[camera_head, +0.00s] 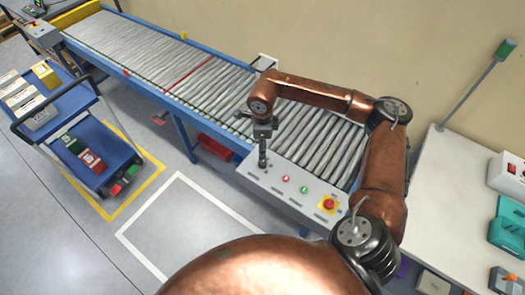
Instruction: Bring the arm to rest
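My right arm, copper with dark joints, comes in from the lower right and bends over the roller conveyor. Its dark gripper (263,150) points down over the near end of the conveyor, by the grey control panel (285,188). The fingers look like one narrow strip from this angle, so I cannot tell whether they are open or shut. I see no object in them. I cannot tell whether the tip touches the panel. My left gripper is not in view.
The roller conveyor (140,45) runs to the upper left. A blue cart (65,105) with several boxes stands at the left. A red bin (215,147) sits under the conveyor. A white bench (455,175) with a teal case (507,235) is at the right. The white-outlined floor area (180,225) is clear.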

